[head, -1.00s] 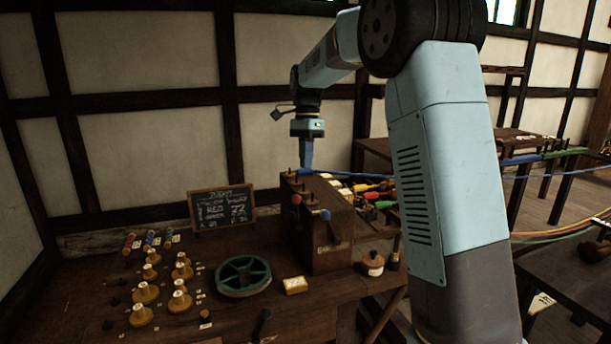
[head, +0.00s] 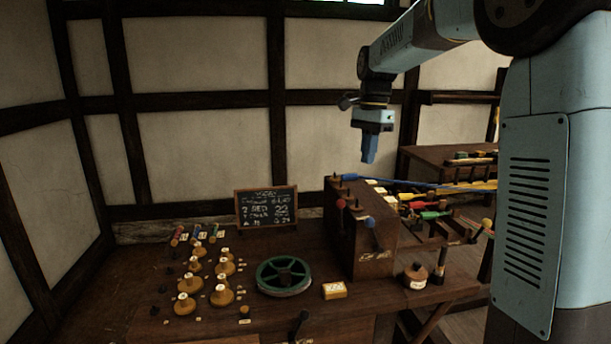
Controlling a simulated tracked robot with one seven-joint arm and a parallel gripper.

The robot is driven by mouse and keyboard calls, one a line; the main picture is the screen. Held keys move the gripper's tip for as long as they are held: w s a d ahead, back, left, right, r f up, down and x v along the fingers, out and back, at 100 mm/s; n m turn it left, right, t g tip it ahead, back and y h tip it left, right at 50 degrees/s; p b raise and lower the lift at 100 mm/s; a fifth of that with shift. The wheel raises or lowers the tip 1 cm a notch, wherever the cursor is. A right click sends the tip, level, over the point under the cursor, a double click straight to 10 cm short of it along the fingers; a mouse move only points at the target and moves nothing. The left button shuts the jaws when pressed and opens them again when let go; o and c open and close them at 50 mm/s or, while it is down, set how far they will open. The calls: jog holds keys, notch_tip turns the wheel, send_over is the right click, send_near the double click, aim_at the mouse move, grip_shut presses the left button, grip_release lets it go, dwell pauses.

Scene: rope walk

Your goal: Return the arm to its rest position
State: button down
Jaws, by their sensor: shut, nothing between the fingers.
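My gripper (head: 369,158) hangs from the end of my arm, pointing down, in the upper right of the head view. Its blue fingers are together with nothing between them. It is in the air above the wooden box with cranks (head: 372,236), with a visible gap below the fingertips. My arm is bent and reaches in from the right.
The bench (head: 150,325) holds several wooden pegs (head: 221,295), a green wheel (head: 284,276), a yellow block (head: 334,290) and a lidded pot (head: 415,276). A chalkboard (head: 266,207) stands behind. A blue rope (head: 400,182) runs right from the box, past coloured handles (head: 432,215).

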jog(key=s+d+r+n+t, duration=0.1)
jog(key=s+d+n+t, duration=0.15)
jog(key=s, duration=0.55)
jog(key=s+d+n+t, duration=0.1)
jog(key=s+n, duration=0.2)
jog(key=s, duration=0.5)
jog(key=s+d+f+n+t, duration=0.1)
jog(key=s+f+n, duration=0.1)
jog(key=s, duration=0.5)
jog(key=s+d+f+n+t, duration=0.1)
jog(key=s+f+n+t, duration=0.1)
jog(key=s, duration=0.5)
notch_tip(320, 180, down, 2)
jog(key=shift+d+f+n+h, duration=0.2)
jog(key=shift+d+n+h, duration=0.15)
jog(key=shift+n, duration=0.3)
